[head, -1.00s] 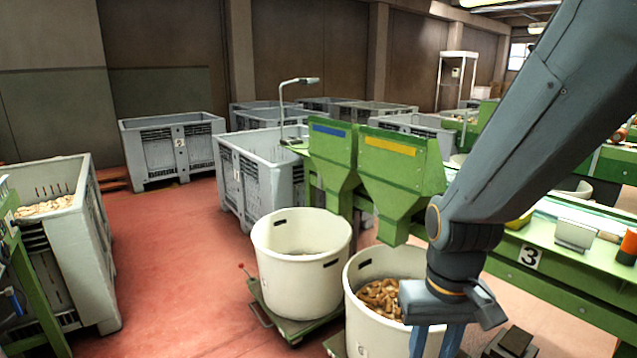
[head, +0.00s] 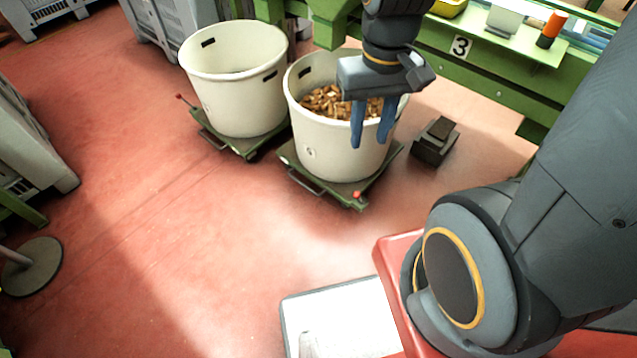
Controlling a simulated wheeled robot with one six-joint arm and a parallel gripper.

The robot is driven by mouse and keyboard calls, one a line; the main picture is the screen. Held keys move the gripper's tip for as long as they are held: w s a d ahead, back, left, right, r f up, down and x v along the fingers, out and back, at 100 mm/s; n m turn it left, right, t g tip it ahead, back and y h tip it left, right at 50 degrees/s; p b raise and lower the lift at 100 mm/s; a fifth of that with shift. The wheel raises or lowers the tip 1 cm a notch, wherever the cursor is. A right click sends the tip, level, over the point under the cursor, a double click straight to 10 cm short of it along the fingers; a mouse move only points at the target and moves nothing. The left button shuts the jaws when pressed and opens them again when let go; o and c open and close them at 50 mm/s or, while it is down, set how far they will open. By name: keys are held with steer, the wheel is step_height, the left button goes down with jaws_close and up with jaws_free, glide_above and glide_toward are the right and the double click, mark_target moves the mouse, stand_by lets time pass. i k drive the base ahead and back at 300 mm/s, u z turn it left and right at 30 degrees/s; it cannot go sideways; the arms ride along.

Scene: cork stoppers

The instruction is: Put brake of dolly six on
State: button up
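A white tub (head: 330,140) with cork stoppers (head: 325,100) stands on a low green dolly (head: 345,190). A small label sits on the tub's front, but I cannot read its number. A red knob (head: 357,194) shows at that dolly's front right corner, low near the floor. A second white tub (head: 240,95) stands to the left on another green dolly (head: 212,135), whose red knob (head: 179,96) sticks up at its left corner on a thin lever. My gripper (head: 371,138) points down, open and empty, in front of the cork tub's right side and above the red knob.
A dark pedal-like block (head: 435,140) lies on the floor right of the cork tub. The green bench (head: 500,75) marked 3 runs behind it. A round grey base (head: 30,266) stands at the left. Red floor (head: 190,230) is clear in front of the dollies.

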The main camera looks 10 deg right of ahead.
mark_target(356, 194)
steer(key=u, duration=0.85)
steer(key=k, duration=0.7)
steer(key=z, duration=0.85)
steer(key=i, duration=0.5)
